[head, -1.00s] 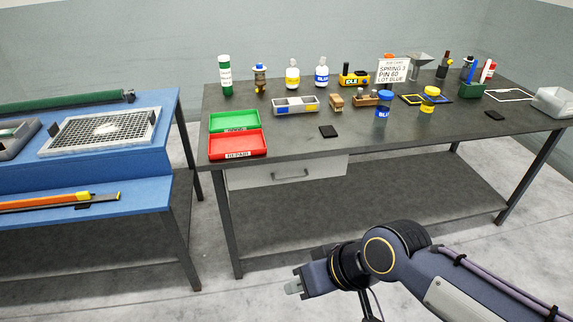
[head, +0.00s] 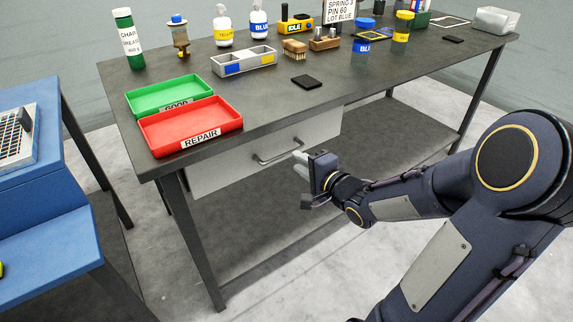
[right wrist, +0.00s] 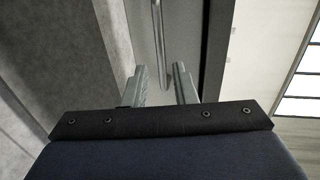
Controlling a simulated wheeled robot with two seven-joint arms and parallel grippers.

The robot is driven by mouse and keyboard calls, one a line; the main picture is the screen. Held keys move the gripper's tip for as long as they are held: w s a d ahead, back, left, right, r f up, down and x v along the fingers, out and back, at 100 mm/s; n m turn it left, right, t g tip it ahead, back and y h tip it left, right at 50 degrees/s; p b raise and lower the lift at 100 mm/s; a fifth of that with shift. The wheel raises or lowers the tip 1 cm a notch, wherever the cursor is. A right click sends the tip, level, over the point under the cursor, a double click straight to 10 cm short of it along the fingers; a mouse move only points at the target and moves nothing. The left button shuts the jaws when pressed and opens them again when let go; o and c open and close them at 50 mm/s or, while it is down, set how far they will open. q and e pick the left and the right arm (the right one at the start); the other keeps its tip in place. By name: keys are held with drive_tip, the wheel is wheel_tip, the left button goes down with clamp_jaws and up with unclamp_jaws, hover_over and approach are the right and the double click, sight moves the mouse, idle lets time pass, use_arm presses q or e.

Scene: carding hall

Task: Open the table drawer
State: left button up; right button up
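The table drawer (head: 222,174) is a pale grey front under the dark table top (head: 250,103). It looks shut. Its grey bar handle (head: 278,154) is on the front. My right gripper (head: 301,164) is just to the right of the handle in the head view, with its fingers pointing towards the drawer. In the right wrist view its two fingers (right wrist: 160,74) stand apart with nothing held. The handle (right wrist: 159,40) shows ahead, lined up with the gap between them; I cannot tell whether the tips reach it. My left gripper is out of view.
A red REPAIR tray (head: 190,123) and a green tray (head: 168,96) sit on the table above the drawer. A black pad (head: 306,82) and bottles stand further back. A blue bench (head: 30,205) is at left. A lower shelf (head: 290,215) runs under the drawer.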

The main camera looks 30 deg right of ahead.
sight(288, 155)
drive_tip(key=b+x, duration=0.2)
drive_tip(key=x, duration=0.4)
drive_tip(key=shift+w+a, duration=0.1)
drive_tip(key=shift+w, duration=0.2)
clamp_jaws()
